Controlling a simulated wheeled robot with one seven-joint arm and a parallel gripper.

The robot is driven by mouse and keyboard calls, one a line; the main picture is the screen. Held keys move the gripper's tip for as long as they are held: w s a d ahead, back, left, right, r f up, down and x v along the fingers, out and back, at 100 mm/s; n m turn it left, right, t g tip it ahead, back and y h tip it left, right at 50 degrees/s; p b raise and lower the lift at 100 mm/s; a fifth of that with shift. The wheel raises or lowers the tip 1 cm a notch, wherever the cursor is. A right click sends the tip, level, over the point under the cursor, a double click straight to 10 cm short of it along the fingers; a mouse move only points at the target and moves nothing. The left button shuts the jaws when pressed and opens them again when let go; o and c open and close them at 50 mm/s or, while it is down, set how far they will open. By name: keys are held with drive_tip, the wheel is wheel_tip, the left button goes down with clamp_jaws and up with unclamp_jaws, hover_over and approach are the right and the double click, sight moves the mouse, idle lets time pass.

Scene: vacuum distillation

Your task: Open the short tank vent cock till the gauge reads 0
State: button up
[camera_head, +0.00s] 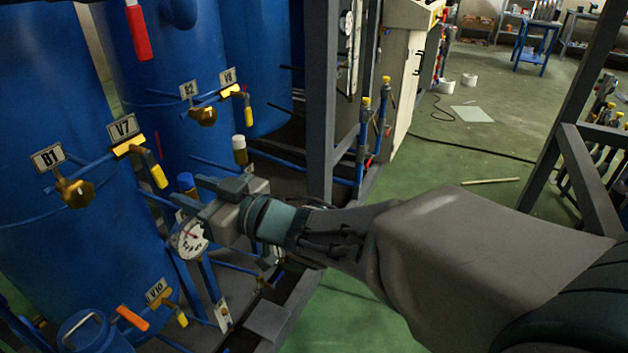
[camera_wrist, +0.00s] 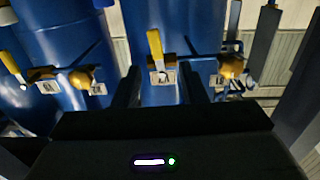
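My gripper (camera_head: 218,190) is in front of the blue tanks, below the V7 and V8 tags. In the wrist view its two fingers (camera_wrist: 163,88) are apart with nothing held. A yellow-handled cock (camera_wrist: 156,50) shows beyond the gap between them; its tag is not readable there. In the head view, yellow-handled cocks stand by tag V7 (camera_head: 122,127) and tag V8 (camera_head: 228,76). Another cock with an orange and a yellow handle (camera_head: 132,319) is by tag V10 (camera_head: 156,291). A round white gauge (camera_head: 190,239) is just below my gripper; its reading is too small to tell.
Brass valves by tags B1 (camera_head: 47,157) and B2 (camera_head: 188,90) flank the cocks. Blue-capped and white-capped fittings (camera_head: 239,143) stand close behind my gripper. A grey frame post (camera_head: 320,100) rises to the right. Green floor (camera_head: 455,150) is mostly open beyond.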

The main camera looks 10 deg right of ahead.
drive_tip(key=w+d+r+m+t+h+p, duration=0.1)
drive_tip(key=w+d+m+t+h+p, duration=0.3)
drive_tip(key=d+h, duration=0.65)
drive_tip(key=s+d+f+m+g+h+p, duration=0.2)
drive_tip(key=s+d+m+g+h+p, duration=0.2)
drive_tip(key=d, duration=0.6)
drive_tip(key=shift+s+d+m+g, duration=0.35)
drive_tip(key=shift+s+m+g, duration=0.15)
drive_tip(key=shift+g, duration=0.5)
